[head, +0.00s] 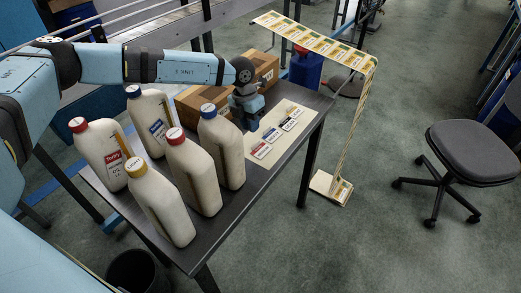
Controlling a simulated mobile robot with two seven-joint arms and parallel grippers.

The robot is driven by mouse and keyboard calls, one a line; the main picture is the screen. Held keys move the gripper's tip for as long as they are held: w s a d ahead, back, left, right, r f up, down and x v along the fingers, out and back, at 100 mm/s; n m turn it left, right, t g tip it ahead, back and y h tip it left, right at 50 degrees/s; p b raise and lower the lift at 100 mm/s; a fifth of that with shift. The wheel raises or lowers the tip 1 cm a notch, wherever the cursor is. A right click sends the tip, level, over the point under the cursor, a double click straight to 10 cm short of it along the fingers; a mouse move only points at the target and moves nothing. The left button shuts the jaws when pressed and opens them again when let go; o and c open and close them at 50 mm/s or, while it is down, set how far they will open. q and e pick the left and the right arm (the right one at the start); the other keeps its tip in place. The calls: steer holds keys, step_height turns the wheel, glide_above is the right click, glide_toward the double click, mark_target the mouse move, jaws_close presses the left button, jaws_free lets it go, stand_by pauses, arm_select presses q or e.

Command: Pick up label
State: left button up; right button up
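A pale sheet (262,166) lies on the dark table near its right end. Several labels lie on it in a row: a red one (262,150), a blue one (272,135), and more toward the upper right, including one near the right end (290,123). My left gripper (252,124) points down above the left part of the sheet, just above and left of the labels. Its fingers are small and dark, so I cannot tell whether they are open or shut. No label shows in it. My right gripper is not in view.
Several oil bottles stand left on the table (185,255), including a yellow-capped one (163,208) and a blue-capped one (226,155). Cardboard boxes (265,66) stand behind my gripper. A label strip (315,42) runs beyond the table. A stool (468,150) stands right.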

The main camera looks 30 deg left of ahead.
mark_target(257, 142)
arm_select(q)
steer(key=shift+w+d+f+b, duration=0.1)
steer(key=shift+d+f, duration=0.15)
steer(key=shift+f, duration=0.9)
steer(key=shift+w+d+f+b, duration=0.15)
steer(key=shift+d+f, duration=0.15)
steer(key=shift+f, duration=0.8)
steer(key=shift+w+d+f+b, duration=0.1)
steer(key=shift+d+f, duration=0.15)
steer(key=shift+f, duration=0.9)
jaws_close()
